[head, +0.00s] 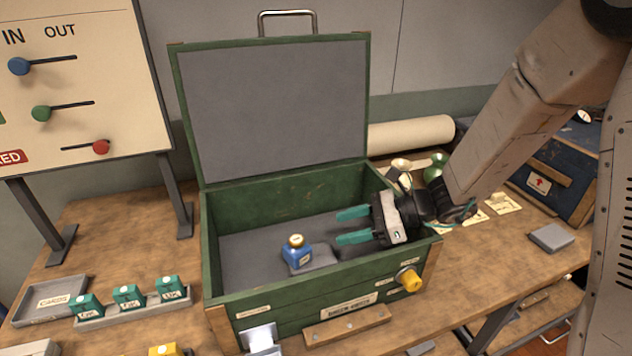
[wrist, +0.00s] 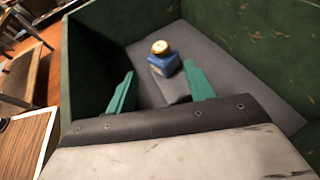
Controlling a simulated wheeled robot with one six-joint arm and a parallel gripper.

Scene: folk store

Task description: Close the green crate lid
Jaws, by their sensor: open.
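The green crate (head: 330,280) stands on the wooden bench in the head view. Its lid (head: 275,110) is raised and leans slightly back, with a grey inner panel and a metal handle (head: 287,14) on its top edge. A blue bottle with a gold cap (head: 296,253) stands inside on the grey floor. My gripper (head: 352,226) is open and empty over the right part of the crate, its teal fingers pointing left toward the bottle but apart from it. The wrist view shows the bottle (wrist: 164,60) beyond and between the two fingers (wrist: 160,90).
A yellow knob (head: 410,280) and a metal latch (head: 260,339) are on the crate's front. Small teal boxes (head: 128,296) sit in a tray at left. A sign board (head: 75,80) stands at back left. A paper roll (head: 412,134) and a blue case (head: 560,165) are at right.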

